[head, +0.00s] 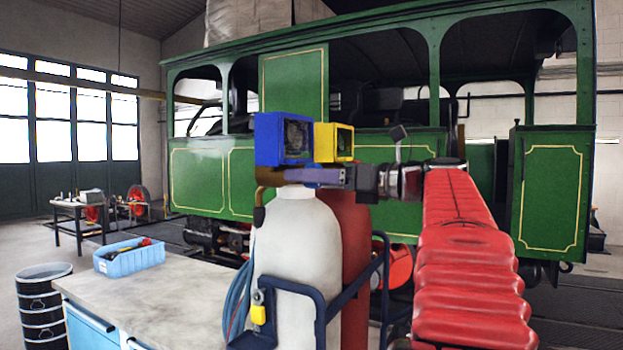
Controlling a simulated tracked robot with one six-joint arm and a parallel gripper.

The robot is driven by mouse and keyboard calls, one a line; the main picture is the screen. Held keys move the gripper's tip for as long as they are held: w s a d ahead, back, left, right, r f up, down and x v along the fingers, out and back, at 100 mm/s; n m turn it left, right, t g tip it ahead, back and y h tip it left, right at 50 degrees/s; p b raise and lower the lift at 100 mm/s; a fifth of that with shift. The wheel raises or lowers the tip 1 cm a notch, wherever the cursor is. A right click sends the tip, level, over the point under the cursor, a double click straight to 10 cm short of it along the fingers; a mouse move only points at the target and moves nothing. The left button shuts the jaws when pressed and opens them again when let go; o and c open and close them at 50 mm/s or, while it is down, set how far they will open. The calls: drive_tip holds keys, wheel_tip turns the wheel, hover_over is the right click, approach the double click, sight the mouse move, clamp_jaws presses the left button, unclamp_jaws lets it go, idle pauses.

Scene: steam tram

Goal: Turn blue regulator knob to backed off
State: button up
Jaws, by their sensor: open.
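A blue box-shaped gauge housing (270,138) with a dark round dial stands on top of a white gas cylinder (294,255). A smaller yellow gauge housing (334,142) sits to its right. My gripper (298,175) reaches in from the right, at the cylinder top just below both housings. It is open, seen from the side, with its fingers overlapping the regulator area. A bluish patch shows along the fingers; I cannot tell whether it is the knob. The blue regulator knob is not clearly visible, and I cannot tell whether the fingers touch it.
A dark red cylinder (356,235) stands behind the white one, both in a dark blue trolley frame (322,303). A grey-topped workbench (150,296) with a light blue crate (130,262) is at left. A black drum (43,305) stands beside it. The green tram (385,150) fills the back.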

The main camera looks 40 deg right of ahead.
drive_tip(key=shift+c, duration=0.6)
drive_tip(key=c, duration=0.9)
drive_tip(key=shift+c, duration=0.2)
drive_tip(key=shift+n, duration=0.3)
drive_tip(key=shift+d+n, duration=0.1)
drive_tip(key=shift+n, duration=2)
drive_tip(key=o, duration=1.1)
drive_tip(key=shift+c, duration=0.2)
drive_tip(key=shift+s, duration=0.1)
